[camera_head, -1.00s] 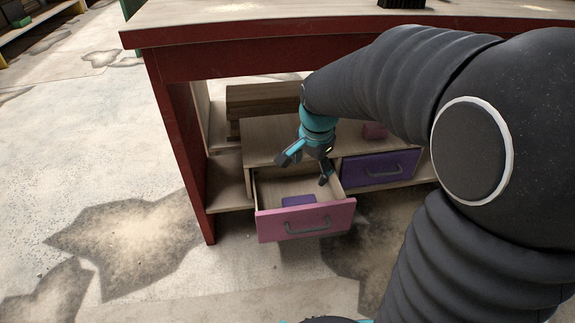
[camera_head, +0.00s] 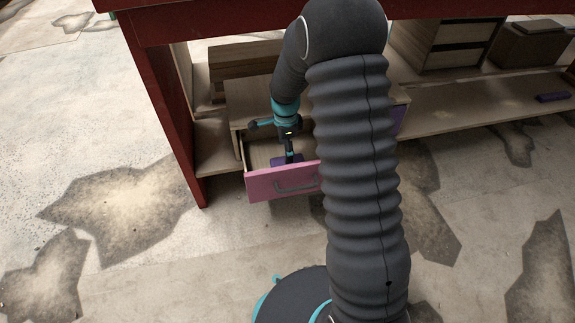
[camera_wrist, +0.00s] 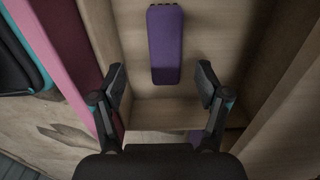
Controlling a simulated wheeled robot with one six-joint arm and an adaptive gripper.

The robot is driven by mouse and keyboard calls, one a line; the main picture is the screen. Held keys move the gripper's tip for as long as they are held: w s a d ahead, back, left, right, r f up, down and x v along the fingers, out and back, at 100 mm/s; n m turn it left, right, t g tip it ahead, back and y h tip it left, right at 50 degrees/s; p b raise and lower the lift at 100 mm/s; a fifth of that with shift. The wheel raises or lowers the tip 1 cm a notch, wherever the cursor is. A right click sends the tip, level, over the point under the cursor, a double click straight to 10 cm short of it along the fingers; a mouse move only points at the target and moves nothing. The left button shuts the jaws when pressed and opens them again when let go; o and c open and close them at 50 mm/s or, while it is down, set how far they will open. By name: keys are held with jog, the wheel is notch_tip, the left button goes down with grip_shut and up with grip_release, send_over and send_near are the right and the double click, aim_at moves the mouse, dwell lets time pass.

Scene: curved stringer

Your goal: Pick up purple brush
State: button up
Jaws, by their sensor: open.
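The purple brush (camera_wrist: 165,45) lies in the open pink-fronted drawer. It is a long purple block with dark bits at its far end. It also shows in the head view (camera_head: 277,162), partly hidden by a finger. My gripper (camera_wrist: 160,80) is open, with its fingers apart on the left and right. In the wrist view the brush's near end lies between the fingertip lines, and most of it lies beyond them. In the head view my gripper (camera_head: 273,140) is over the drawer (camera_head: 270,184). I cannot tell whether a finger touches the brush.
The drawer walls stand close around my gripper. A wooden board or box (camera_head: 243,58) is behind, under the red-edged table (camera_head: 180,24). Another purple object (camera_head: 553,97) lies on the lower shelf at right. The floor at left is clear.

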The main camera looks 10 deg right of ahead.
aim_at(280, 161)
jog(key=shift+f, duration=1.6)
jog(key=shift+w+d+f+b, duration=0.1)
jog(key=shift+f+b, duration=0.1)
jog(key=shift+f, duration=0.65)
jog(key=shift+w+d+f+b, duration=0.1)
jog(key=shift+w+f+b, duration=0.05)
jog(key=shift+f, duration=0.75)
jog(key=shift+w+d+f+b, duration=0.1)
jog(key=shift+f+b, duration=0.1)
jog(key=shift+f, duration=0.65)
jog(key=c, duration=1.3)
